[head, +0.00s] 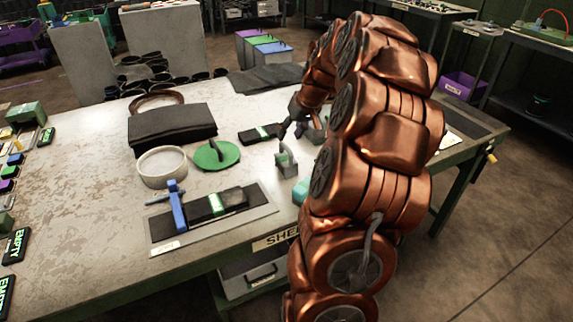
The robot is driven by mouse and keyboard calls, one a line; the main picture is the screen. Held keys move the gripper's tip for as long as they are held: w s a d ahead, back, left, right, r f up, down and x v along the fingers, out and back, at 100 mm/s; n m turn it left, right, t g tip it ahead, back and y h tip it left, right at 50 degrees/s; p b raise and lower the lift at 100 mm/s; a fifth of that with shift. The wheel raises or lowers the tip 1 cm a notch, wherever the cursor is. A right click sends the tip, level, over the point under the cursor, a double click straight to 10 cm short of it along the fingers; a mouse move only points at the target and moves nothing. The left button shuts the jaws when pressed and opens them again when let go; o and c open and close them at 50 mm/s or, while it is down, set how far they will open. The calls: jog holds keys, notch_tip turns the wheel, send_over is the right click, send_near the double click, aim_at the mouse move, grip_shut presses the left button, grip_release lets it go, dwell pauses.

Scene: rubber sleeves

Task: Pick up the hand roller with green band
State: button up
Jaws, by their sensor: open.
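My gripper (291,131) hangs over the table's right part, fingers down and apart, with nothing visible between them. A black piece with a green and white band (261,133) lies flat just left of it. A small grey upright tool (286,160) stands just in front of the gripper. A second grey piece (316,132) is partly hidden behind my arm. Another dark piece with a green and white band (218,202) lies on the grey front mat (258,211). I cannot tell for sure which of these is the hand roller with green band.
Black rings (150,75) cluster farther back. The table's left middle (80,190) is clear.

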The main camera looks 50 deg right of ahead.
aim_at(286, 145)
jog(key=shift+d+f, duration=0.3)
jog(key=shift+x, duration=0.8)
jog(key=shift+d+p+x, duration=0.15)
jog(key=shift+p+x, duration=0.45)
jog(key=shift+x, duration=0.85)
jog(key=shift+d+p+x, duration=0.2)
jog(key=shift+p+x, duration=0.35)
jog(key=shift+x, duration=0.9)
jog(key=shift+c, duration=0.4)
grip_shut()
